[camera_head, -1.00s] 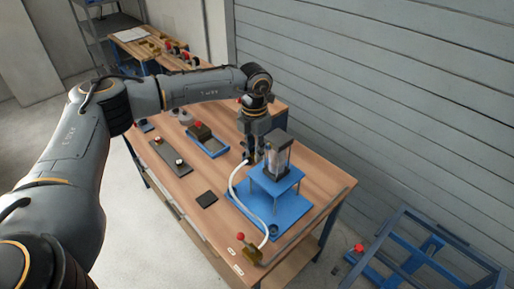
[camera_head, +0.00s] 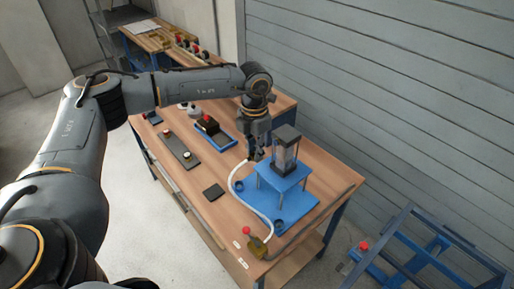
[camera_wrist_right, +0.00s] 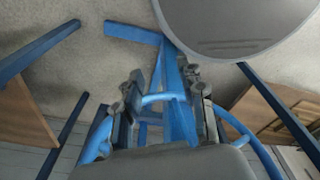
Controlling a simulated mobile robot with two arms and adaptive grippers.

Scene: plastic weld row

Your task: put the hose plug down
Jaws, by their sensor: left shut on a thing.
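My left gripper (camera_head: 256,152) is shut at the upper end of a white hose (camera_head: 237,180), beside the blue stand. The hose plug is hidden or too small to make out between the fingers. The hose curves down along the left side of the stand to a brass fitting with a red knob (camera_head: 257,245) near the front corner of the table. My right gripper (camera_wrist_right: 166,100) shows in the right wrist view, its fingers apart, with blue bars behind the gap.
A blue frame (camera_head: 420,250) stands at lower right.

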